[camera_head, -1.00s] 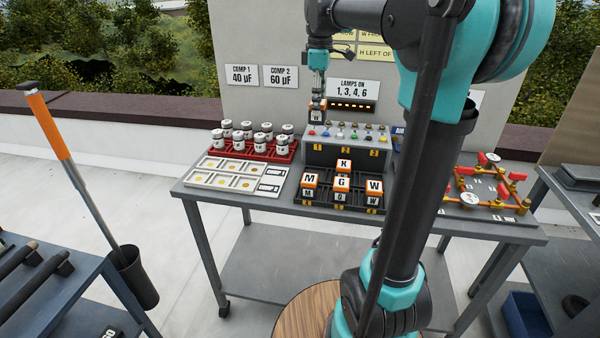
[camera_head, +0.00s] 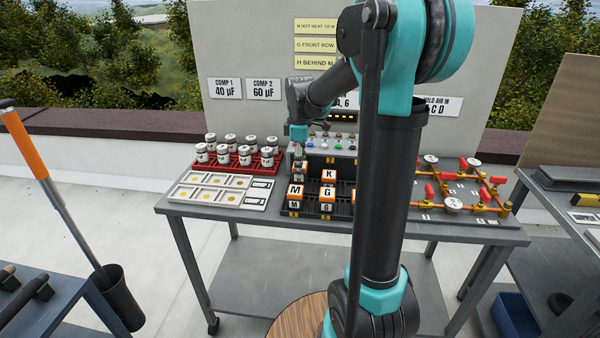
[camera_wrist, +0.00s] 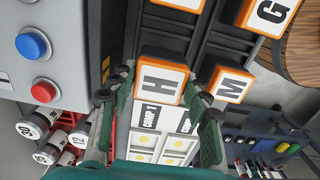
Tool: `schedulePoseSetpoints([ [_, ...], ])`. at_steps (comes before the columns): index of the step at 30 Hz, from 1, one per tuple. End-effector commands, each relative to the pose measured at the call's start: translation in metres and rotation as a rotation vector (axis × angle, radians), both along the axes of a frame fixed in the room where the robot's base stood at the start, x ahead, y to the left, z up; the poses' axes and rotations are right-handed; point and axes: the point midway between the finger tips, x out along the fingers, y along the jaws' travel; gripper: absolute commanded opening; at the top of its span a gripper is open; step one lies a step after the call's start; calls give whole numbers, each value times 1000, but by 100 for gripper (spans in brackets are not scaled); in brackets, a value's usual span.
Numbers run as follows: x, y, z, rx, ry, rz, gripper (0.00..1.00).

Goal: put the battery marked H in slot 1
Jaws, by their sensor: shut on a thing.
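My gripper (camera_head: 299,164) is shut on the battery marked H (camera_wrist: 160,82), which has an orange top with a white label. The gripper is directly behind the battery marked M (camera_head: 296,192), at the left end of the rack's rear row, where slot 1 lies. The yellow number there is hidden. In the wrist view the H battery sits between the two green fingers, beside the M battery (camera_wrist: 230,83). I cannot tell whether it is fully down in the slot. The black battery rack (camera_head: 310,212) also holds the batteries marked K (camera_head: 329,175) and G (camera_head: 327,194).
A grey box with coloured buttons (camera_head: 340,145) stands close behind the rack. A red tray of cylinders (camera_head: 238,163) and a white panel (camera_head: 218,190) are to the left. Red-handled pipework (camera_head: 460,195) is at the right. My arm hides the rack's right end.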

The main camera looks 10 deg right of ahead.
Motion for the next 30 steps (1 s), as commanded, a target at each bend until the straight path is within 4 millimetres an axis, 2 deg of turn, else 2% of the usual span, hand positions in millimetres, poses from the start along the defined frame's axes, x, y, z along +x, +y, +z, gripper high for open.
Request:
schedulePoseSetpoints([
  [3,1,0,-17,0,0,0,6],
  [6,0,0,-25,0,0,0,6],
  [17,0,0,-28,0,0,0,6],
  [18,0,0,-29,0,0,0,49],
  [23,0,0,-28,0,0,0,68],
  [30,0,0,-28,0,0,0,68],
])
